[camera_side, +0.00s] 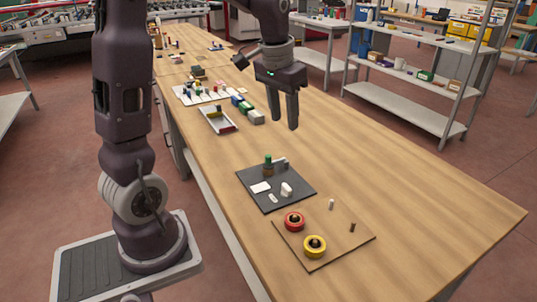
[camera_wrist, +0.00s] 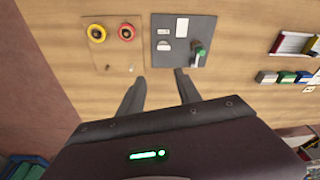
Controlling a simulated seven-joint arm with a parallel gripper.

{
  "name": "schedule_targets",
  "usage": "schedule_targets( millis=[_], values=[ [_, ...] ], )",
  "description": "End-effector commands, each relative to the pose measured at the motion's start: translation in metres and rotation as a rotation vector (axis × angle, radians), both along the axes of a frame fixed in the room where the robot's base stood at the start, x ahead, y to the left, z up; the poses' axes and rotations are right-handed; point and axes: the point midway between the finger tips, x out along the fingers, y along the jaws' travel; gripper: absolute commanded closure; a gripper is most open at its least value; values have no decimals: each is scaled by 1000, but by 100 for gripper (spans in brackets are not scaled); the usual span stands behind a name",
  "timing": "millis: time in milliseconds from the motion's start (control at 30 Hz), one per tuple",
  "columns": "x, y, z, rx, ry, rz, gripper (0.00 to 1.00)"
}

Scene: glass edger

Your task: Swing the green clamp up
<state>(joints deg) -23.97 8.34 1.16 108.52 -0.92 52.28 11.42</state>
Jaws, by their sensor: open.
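The green clamp (camera_side: 268,160) stands on a dark square plate (camera_side: 298,197). Its green part is uppermost, above a brownish base; its exact angle is too small to tell. It also shows in the wrist view (camera_wrist: 199,52) near the plate's lower right corner. My gripper (camera_side: 283,120) is open and empty, pointing down, high above the table and apart from the clamp. In the wrist view, my gripper's fingertips (camera_wrist: 159,78) lie below the plate and left of the clamp.
A few pale pieces, including a white card (camera_side: 261,187), lie on the plate. A tray (camera_side: 217,119) and coloured blocks (camera_side: 246,108) stand farther back. The table's right side is clear.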

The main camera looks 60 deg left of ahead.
Motion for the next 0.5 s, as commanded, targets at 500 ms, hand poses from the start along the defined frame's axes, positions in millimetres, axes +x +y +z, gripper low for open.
schedule_targets(
  millis=[500],
  values=[
    [36,147,-160,-87,174,145,60]
  ],
)
